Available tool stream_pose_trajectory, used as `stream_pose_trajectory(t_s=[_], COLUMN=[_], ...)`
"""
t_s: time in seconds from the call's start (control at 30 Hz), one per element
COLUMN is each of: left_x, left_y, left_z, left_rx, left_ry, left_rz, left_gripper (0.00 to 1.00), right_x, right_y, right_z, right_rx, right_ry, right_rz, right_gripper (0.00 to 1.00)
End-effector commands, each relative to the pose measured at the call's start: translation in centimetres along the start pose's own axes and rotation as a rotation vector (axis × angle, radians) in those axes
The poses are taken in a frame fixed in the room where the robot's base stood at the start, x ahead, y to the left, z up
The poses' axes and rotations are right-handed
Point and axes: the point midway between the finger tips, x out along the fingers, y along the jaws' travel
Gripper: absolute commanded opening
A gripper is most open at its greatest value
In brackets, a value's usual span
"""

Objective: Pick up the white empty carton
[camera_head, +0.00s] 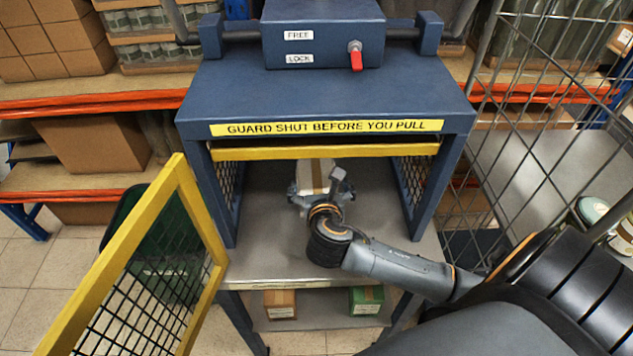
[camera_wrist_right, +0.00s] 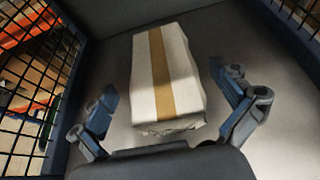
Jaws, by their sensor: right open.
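The white carton (camera_wrist_right: 181,75), with a tan tape stripe down its middle, lies on the grey floor inside the guarded blue machine. In the head view the carton (camera_head: 313,176) is partly hidden by my right gripper (camera_head: 316,192). In the right wrist view my right gripper (camera_wrist_right: 168,108) is open, with one finger on each side of the carton's near end. Gaps show between both fingers and the carton. Whether the carton is empty cannot be seen. My left gripper is not in view.
The blue machine (camera_head: 320,100) has mesh side walls and a yellow front edge overhead. Its yellow mesh guard door (camera_head: 72,306) stands open at left. A brown box (camera_head: 279,304) and a green box (camera_head: 366,300) sit on the shelf below. A wire cage (camera_head: 540,150) stands at right.

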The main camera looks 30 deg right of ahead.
Motion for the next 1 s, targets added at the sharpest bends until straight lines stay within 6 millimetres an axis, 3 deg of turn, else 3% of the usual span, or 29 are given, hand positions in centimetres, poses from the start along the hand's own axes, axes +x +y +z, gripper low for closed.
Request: stream_pose_trajectory(t_s=[0.17,0.43,0.6,0.87,1.0], left_x=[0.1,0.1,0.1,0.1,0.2], left_y=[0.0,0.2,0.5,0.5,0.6], left_z=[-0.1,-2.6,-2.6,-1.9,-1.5], left_rx=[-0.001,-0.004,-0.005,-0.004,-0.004], left_ry=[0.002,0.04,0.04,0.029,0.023], left_rz=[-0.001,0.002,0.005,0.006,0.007], left_gripper=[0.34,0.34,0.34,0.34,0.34], right_x=[1.6,4.7,6.6,6.9,6.9], right_y=[0.0,0.4,0.4,0.4,0.4], right_z=[0.0,-1.1,-1.1,-1.1,-1.1], right_rx=[0.002,0.002,0.002,0.003,0.002], right_ry=[0.0,0.001,0.001,0.001,0.001], right_rz=[-0.001,-0.003,-0.001,0.0,0.0], right_gripper=[1.0,1.0,1.0,1.0,0.76])
